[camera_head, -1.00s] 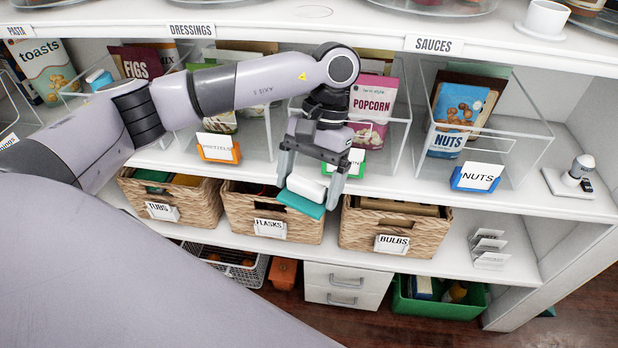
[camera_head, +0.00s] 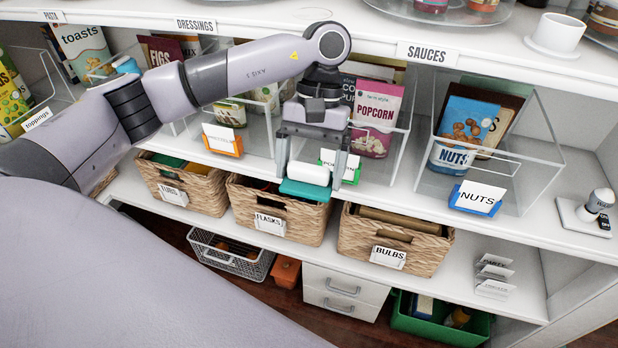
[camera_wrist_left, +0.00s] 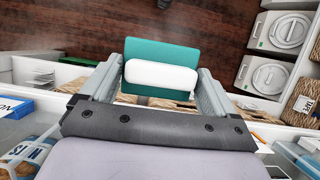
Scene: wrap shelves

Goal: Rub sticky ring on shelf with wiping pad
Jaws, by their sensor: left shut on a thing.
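The wiping pad is a teal slab (camera_head: 304,190) with a white rounded grip (camera_head: 308,173). My left gripper (camera_head: 310,179) is shut on the pad by its white grip, fingers pointing down. It holds the pad in front of the middle shelf's edge, just above the flasks basket. In the left wrist view the teal pad (camera_wrist_left: 163,45) lies between the two fingers (camera_wrist_left: 158,85), nothing under it. I cannot clearly make out a sticky ring on any shelf now. My right gripper is not in view.
Clear bins of popcorn (camera_head: 376,115) and nuts (camera_head: 460,130) stand on the middle shelf. Wicker baskets, flasks (camera_head: 285,222) and bulbs (camera_head: 392,238), stand below. The top shelf front is bare around the sauces label (camera_head: 427,53).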

